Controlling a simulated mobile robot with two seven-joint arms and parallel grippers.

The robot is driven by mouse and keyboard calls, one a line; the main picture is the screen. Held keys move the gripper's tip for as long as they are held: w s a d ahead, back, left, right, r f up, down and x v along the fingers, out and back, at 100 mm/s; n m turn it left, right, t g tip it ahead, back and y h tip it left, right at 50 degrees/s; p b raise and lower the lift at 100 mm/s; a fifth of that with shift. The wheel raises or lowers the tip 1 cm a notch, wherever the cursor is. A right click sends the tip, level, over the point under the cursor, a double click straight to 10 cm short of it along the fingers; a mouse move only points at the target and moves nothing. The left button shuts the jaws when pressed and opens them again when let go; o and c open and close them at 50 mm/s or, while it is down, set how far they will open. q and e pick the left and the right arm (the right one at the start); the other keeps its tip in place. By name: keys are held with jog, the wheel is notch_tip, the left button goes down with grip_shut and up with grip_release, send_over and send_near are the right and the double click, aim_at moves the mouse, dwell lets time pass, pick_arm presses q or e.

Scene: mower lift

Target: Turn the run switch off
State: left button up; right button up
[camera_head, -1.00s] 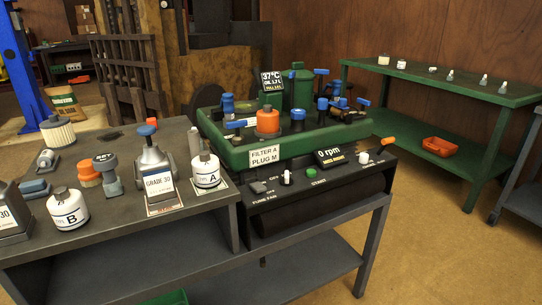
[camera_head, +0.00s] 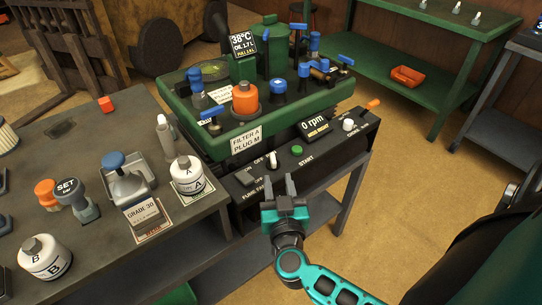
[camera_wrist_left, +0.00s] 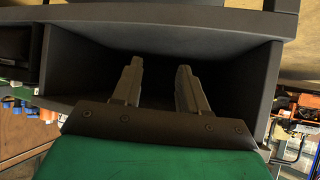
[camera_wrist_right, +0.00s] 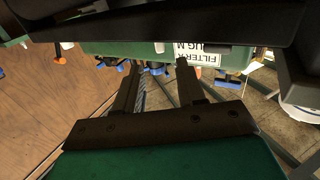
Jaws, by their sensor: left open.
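The control panel (camera_head: 322,148) is on the front of the green test bench. A small white upright toggle (camera_head: 273,160), likely the run switch, stands left of the green start button (camera_head: 297,150). My left gripper (camera_wrist_left: 160,75) is open and empty, facing a dark shelf opening.
A darker fume fan switch (camera_head: 245,178) sits left of the toggle. A white knob (camera_head: 348,124) and an orange lever (camera_head: 372,104) are at the panel's right. The display (camera_head: 315,126) reads 0 rpm. White filter A (camera_head: 187,176) stands on the grey table nearby.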

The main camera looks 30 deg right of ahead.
aim_at(274, 163)
jog(key=b+x, duration=0.1)
jog(key=x, duration=0.7)
jog(key=shift+w+d, duration=0.1)
jog(key=shift+w, duration=0.2)
grip_shut()
